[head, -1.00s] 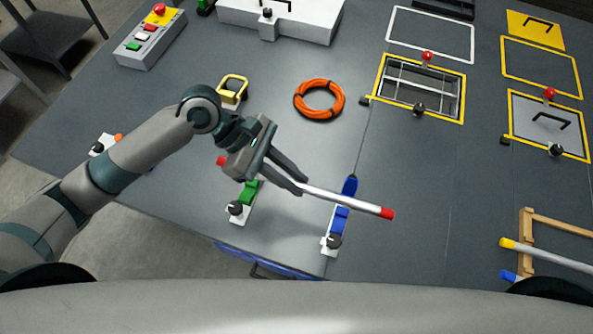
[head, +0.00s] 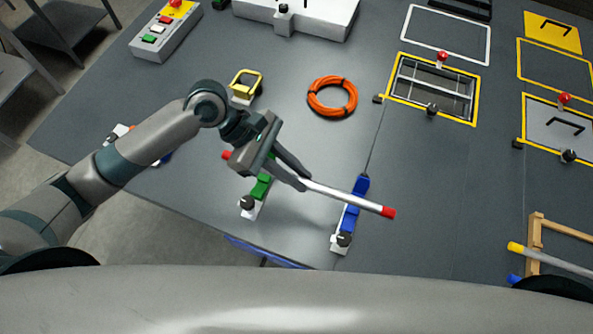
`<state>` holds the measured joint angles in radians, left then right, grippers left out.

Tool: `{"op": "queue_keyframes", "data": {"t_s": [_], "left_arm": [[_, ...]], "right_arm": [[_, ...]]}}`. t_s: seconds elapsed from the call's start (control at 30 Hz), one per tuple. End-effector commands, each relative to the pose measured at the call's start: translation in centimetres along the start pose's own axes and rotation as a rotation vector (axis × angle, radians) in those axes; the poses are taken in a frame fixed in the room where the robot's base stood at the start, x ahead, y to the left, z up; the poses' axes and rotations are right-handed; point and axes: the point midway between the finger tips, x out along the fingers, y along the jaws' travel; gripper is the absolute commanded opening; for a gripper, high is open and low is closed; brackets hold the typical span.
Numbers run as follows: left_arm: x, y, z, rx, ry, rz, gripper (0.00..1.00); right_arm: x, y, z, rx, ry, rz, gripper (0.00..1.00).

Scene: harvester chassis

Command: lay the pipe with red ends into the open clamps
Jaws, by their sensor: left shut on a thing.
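The pipe with red ends is a pale rod (head: 345,197) held by my left gripper (head: 302,176), which is shut around it. One red end shows left of the gripper, and the other reaches past the blue clamp. In the picture the pipe crosses over the blue clamp (head: 346,226) and passes near the green clamp (head: 260,188); its height above them is hard to tell. Both clamps have white bases with black knobs. A further white piece with a knob (head: 115,134) is partly hidden behind my left arm. My right gripper is not in view.
An orange cable coil (head: 333,97) and a yellow-framed part (head: 245,85) lie behind the gripper. A yellow-framed opening (head: 433,88) is to the right. A wooden rack (head: 536,235) holding a yellow-ended pipe (head: 550,259) stands at the right. The table edge is close to the clamps.

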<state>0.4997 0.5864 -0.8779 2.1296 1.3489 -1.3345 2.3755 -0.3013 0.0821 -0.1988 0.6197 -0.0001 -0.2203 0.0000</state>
Motion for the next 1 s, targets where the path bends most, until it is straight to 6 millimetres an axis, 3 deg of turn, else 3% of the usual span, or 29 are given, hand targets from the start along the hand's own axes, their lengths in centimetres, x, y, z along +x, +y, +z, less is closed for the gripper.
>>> {"op": "queue_keyframes", "data": {"t_s": [0.27, 1.0], "left_arm": [[-0.2, 0.0, 0.2, 0.000, -0.001, -0.001, 0.00], [2.6, 0.0, -2.5, -0.001, -0.001, 0.000, 0.00]], "right_arm": [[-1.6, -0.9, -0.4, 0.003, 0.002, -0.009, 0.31], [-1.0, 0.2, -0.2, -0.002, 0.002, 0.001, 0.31]]}}
